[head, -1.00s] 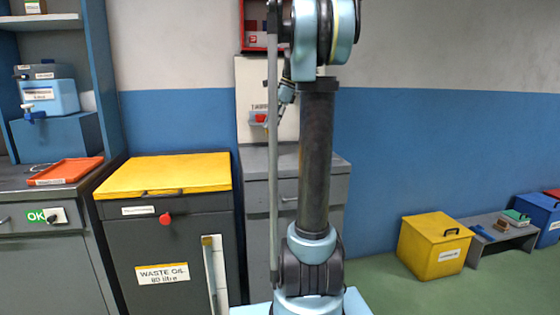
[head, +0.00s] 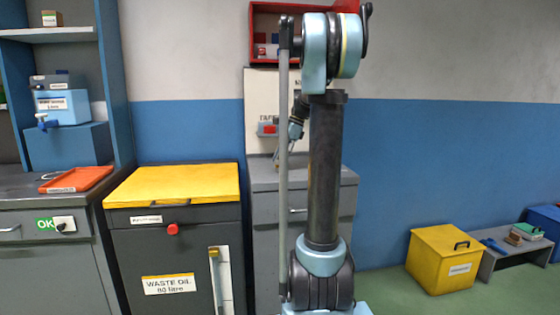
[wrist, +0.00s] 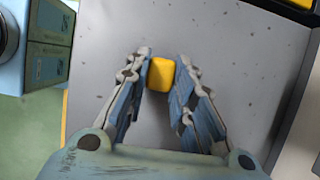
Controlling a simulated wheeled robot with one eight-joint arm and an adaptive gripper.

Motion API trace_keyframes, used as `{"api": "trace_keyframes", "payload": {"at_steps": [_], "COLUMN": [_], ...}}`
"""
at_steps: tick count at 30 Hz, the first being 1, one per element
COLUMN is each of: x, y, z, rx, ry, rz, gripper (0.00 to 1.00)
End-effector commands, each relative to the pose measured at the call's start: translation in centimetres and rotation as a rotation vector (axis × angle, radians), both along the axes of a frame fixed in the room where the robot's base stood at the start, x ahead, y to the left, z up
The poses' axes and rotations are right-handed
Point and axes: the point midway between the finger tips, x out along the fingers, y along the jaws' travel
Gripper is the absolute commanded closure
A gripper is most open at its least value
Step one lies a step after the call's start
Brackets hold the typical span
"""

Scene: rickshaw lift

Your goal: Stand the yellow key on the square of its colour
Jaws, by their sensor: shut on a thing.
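My gripper (wrist: 163,80) is shut on a small yellow block, which looks like the yellow key (wrist: 160,75), held between its fingertips over a grey speckled surface. Only the key's end shows, so its full shape and whether it touches the surface cannot be told. In the head view my gripper (head: 280,148) is small and partly hidden by my arm, above the grey cabinet top (head: 264,179). No yellow square can be made out for certain. A yellow-orange patch (wrist: 301,4) is cut by the top edge of the wrist view.
A red wall box (head: 270,15) with coloured pieces hangs above a pale panel with a red button (head: 268,129). A yellow-lidded waste oil bin (head: 175,185) stands left. A yellow box (head: 443,260) and low bench (head: 515,252) stand right. An orange tray (head: 77,180) lies on the left counter.

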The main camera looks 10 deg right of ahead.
Motion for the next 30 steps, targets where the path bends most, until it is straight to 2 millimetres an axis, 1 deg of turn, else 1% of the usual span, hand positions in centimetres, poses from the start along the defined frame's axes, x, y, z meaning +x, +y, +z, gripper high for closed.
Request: {"api": "trace_keyframes", "payload": {"at_steps": [5, 6, 8, 9, 17, 21, 23, 26, 30], "x": [0.0, 0.0, 0.0, 0.0, 0.0, 0.0, 0.0, -0.1, -0.1], "y": [0.0, 0.0, 0.0, 0.0, 0.0, -0.1, -0.4, -0.9, -2.0], "z": [-0.1, -0.1, -0.1, -0.1, -0.1, 0.3, 0.9, 2.2, 4.8], "rx": [0.000, 0.000, 0.000, 0.000, 0.000, 0.000, 0.000, 0.000, 0.000], "ry": [0.000, 0.000, 0.000, 0.000, 0.000, 0.000, 0.000, 0.000, 0.001], "rz": [0.000, 0.000, 0.000, 0.000, 0.000, -0.001, -0.001, -0.001, -0.002], "gripper": [0.99, 0.73, 0.59, 0.57, 0.57, 0.57, 0.57, 0.57, 0.57]}}
